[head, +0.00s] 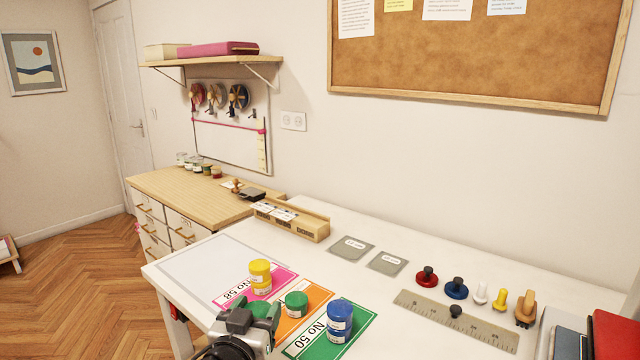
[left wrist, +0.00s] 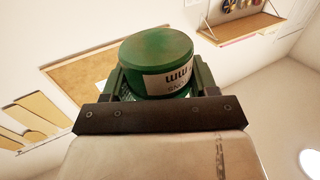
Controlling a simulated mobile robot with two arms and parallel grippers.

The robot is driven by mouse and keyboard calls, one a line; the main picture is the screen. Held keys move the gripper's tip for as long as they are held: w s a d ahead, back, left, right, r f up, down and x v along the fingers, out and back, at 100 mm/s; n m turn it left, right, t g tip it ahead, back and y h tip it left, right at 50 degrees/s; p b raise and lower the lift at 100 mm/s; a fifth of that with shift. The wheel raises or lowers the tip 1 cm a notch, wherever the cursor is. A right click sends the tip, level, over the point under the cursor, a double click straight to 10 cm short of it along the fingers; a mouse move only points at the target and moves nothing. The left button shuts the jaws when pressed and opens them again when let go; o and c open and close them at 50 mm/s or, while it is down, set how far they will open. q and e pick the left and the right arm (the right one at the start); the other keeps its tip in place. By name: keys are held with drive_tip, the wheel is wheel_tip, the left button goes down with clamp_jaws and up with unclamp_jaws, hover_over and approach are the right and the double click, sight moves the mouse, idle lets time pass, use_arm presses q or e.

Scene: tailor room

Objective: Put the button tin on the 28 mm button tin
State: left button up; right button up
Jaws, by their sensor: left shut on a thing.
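My left gripper (head: 257,316) is shut on a green button tin (head: 261,309) at the front of the table. In the left wrist view the held green tin (left wrist: 157,62) sits between the fingers, its pale label partly showing. Another green tin (head: 296,304) stands upright on an orange card (head: 318,296), just right of the gripper. No size is readable on it, so I cannot confirm it is the 28 mm tin. The held tin is left of it, not on top of it. My right gripper is not in view.
Stacked yellow tins (head: 260,276) stand on a pink card (head: 288,278), close behind the gripper. Stacked blue tins (head: 339,322) stand on a green card (head: 366,319) to the right. A ruler (head: 420,311) and several stamps lie further right. Grey pads (head: 351,248) lie behind.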

use_arm(q)
drive_tip(key=s+a+f+y, duration=0.1)
drive_tip(key=s+a+f, duration=0.1)
drive_tip(key=s, duration=0.4)
drive_tip(key=s+a+f+n+y, duration=0.1)
drive_tip(key=s+a+f, duration=0.2)
drive_tip(key=s, duration=0.4)
drive_tip(key=s+a+f+n+y, duration=0.1)
drive_tip(key=s+a+f, duration=0.1)
drive_tip(key=s+f, duration=0.2)
drive_tip(key=s, duration=0.2)
drive_tip(key=shift+s+a+f+y, duration=0.35)
drive_tip(key=shift+s+a+y, duration=0.05)
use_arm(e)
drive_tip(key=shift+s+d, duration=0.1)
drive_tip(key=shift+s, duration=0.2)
